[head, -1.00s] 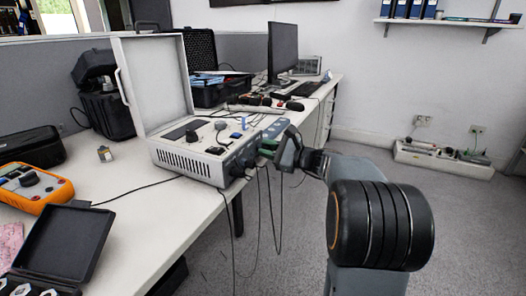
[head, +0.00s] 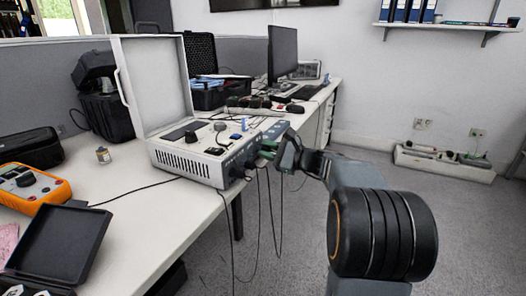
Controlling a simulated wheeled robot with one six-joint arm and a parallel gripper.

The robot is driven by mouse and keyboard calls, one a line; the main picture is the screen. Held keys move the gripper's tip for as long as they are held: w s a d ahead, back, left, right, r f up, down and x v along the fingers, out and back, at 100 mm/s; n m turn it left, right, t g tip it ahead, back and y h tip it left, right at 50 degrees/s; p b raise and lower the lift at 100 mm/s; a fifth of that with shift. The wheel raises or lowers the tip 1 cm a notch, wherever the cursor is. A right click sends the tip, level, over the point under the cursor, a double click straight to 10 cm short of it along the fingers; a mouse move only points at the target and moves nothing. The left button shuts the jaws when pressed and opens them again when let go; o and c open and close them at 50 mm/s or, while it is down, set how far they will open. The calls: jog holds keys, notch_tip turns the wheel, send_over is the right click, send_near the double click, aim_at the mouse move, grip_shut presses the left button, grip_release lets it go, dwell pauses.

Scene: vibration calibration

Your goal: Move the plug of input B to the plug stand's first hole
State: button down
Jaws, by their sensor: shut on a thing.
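The calibration unit (head: 190,163) is a light box with its lid open, standing at the table's right edge. Its right side panel holds dark connectors (head: 240,168) with black cables (head: 270,215) hanging below. My gripper (head: 273,150) is at that panel's right end, its green-tipped fingers shut on a plug. The plug is mostly hidden by the fingers, and I cannot tell whether it is still seated in its socket. I cannot make out the plug stand with certainty.
An orange meter (head: 28,190) and an open black case (head: 60,243) lie at the left on the white table (head: 160,222). A black equipment case (head: 215,92) and a monitor (head: 283,52) stand behind the unit.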

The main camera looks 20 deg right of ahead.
jog(key=shift+n+b, duration=0.4)
jog(key=shift+n, duration=0.1)
jog(key=shift+n, duration=0.5)
jog(key=c, duration=0.9)
grip_release()
jog(key=shift+s, duration=0.1)
jog(key=shift+v, duration=2.4)
